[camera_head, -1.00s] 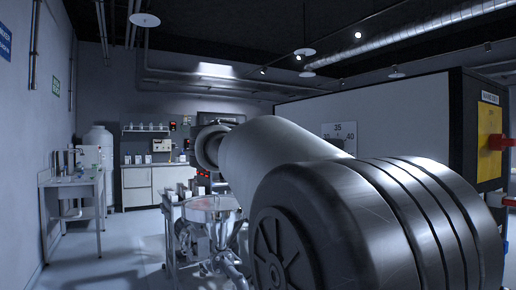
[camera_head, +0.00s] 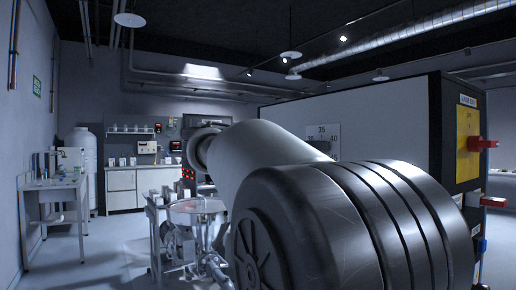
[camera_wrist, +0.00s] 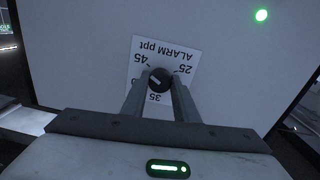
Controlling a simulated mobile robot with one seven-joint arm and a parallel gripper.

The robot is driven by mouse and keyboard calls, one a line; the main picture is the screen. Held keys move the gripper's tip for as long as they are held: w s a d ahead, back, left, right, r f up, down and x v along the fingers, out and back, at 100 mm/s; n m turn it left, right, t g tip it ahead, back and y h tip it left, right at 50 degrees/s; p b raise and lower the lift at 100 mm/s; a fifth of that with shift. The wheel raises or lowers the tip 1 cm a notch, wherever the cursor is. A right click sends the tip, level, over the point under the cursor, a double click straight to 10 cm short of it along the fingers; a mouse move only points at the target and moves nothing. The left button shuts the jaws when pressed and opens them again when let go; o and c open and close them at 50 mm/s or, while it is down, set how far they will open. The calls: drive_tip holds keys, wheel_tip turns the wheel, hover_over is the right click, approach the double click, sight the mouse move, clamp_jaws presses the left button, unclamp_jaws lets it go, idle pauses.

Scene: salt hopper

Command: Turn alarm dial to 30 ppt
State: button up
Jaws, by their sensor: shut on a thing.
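The alarm dial (camera_wrist: 160,79) is a small dark round knob with a pale mark. It sits on a white scale plate (camera_wrist: 178,50) reading "ALARM ppt", upside down in the wrist view. 25, 35 and 45 are legible there; the other numbers are covered by my fingers. My gripper (camera_wrist: 159,84) is shut on the knob, one finger on each side. I cannot tell which value the mark points at.
The plate is on a large pale panel (camera_head: 385,117) with a dark edge. A hopper (camera_head: 197,207) stands beyond my arm. A bench (camera_head: 55,188) is at left; a counter (camera_head: 125,188) is behind.

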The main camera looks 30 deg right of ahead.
drive_tip(key=m+p, duration=3)
drive_tip(key=m, duration=0.6)
drive_tip(key=shift+f+t, duration=0.15)
drive_tip(key=shift+t, duration=0.25)
drive_tip(key=o, duration=1.1)
drive_tip(key=shift+c, duration=0.2)
